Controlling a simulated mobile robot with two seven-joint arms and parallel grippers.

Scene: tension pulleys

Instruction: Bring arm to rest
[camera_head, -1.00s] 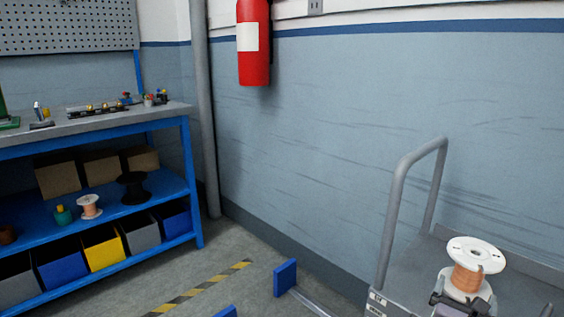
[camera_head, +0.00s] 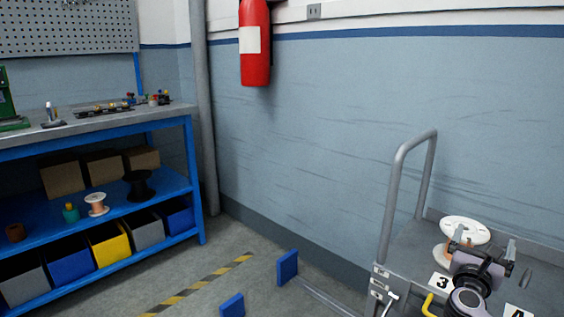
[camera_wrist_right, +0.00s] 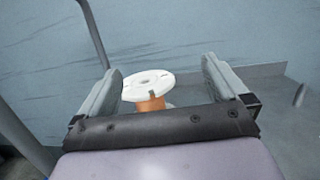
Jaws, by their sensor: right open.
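My right gripper (camera_head: 484,245) is in the lower right of the head view, above the grey cart. It is open and empty. In the right wrist view its two grey fingers (camera_wrist_right: 161,70) stand wide apart. A spool with white flanges and copper wire (camera_head: 465,229) stands on the cart beyond the gripper, which partly hides it. The spool also shows between the fingers in the right wrist view (camera_wrist_right: 150,82), farther off, with no visible contact. My left gripper is not in view.
The grey cart (camera_head: 408,262) has a tall tube handle (camera_head: 395,190) left of the gripper and number plates 3 and 4. A blue workbench (camera_head: 190,150) with bins and spools stands at the left. The wall is behind the cart. Striped floor between is largely open.

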